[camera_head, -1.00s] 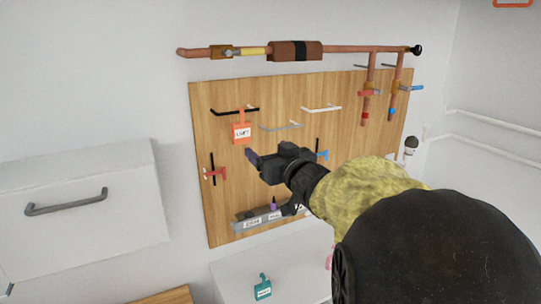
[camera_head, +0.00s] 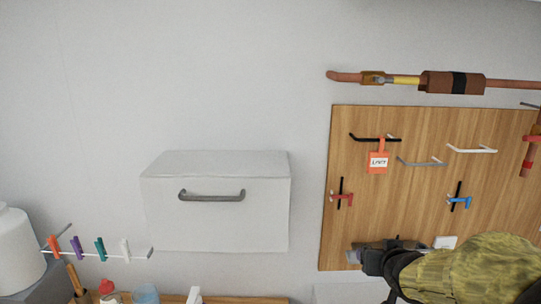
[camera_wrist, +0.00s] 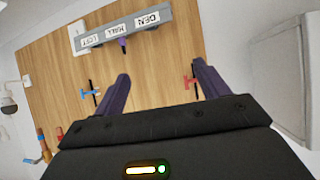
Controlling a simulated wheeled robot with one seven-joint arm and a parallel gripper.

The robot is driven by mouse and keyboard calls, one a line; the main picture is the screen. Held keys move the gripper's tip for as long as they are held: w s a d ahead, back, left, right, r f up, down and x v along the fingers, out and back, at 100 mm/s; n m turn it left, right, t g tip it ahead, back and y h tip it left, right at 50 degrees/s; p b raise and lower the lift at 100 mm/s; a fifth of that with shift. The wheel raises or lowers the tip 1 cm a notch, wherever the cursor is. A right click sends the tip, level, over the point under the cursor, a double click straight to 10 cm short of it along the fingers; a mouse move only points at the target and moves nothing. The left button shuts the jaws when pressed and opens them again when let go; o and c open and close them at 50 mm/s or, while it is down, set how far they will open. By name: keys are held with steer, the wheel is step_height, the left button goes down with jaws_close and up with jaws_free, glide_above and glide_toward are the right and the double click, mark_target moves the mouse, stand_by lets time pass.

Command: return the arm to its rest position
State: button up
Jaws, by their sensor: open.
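My gripper (camera_head: 358,257) is at the lower left part of the wooden board (camera_head: 420,225) in the head view, with my yellow-sleeved arm behind it at the lower right. In the wrist view its two purple fingers (camera_wrist: 160,76) stand apart with nothing between them. The wrist view is roughly upside down and faces the board, with a grey label rail (camera_wrist: 105,36) at the top and a purple object (camera_wrist: 122,46) at the rail. My forearm hides the board's lower right part in the head view.
A white cabinet (camera_head: 215,232) with a grey handle is on the wall left of the board. Black hooks, an orange tag (camera_head: 378,162), a red valve (camera_head: 343,197) and a blue valve (camera_head: 460,199) are on the board. Copper pipe (camera_head: 510,84) runs above. Coloured clips (camera_head: 76,246) hang lower left.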

steer(key=s+a+f+n+g+y, duration=0.1)
steer(key=s+a+f+g, duration=0.7)
steer(key=s+f, duration=0.6)
steer(key=shift+s+a+f+n+g+y, duration=0.3)
steer(key=shift+a+n+g+y, duration=0.1)
steer(key=shift+a, duration=0.7)
steer(key=shift+r, duration=0.1)
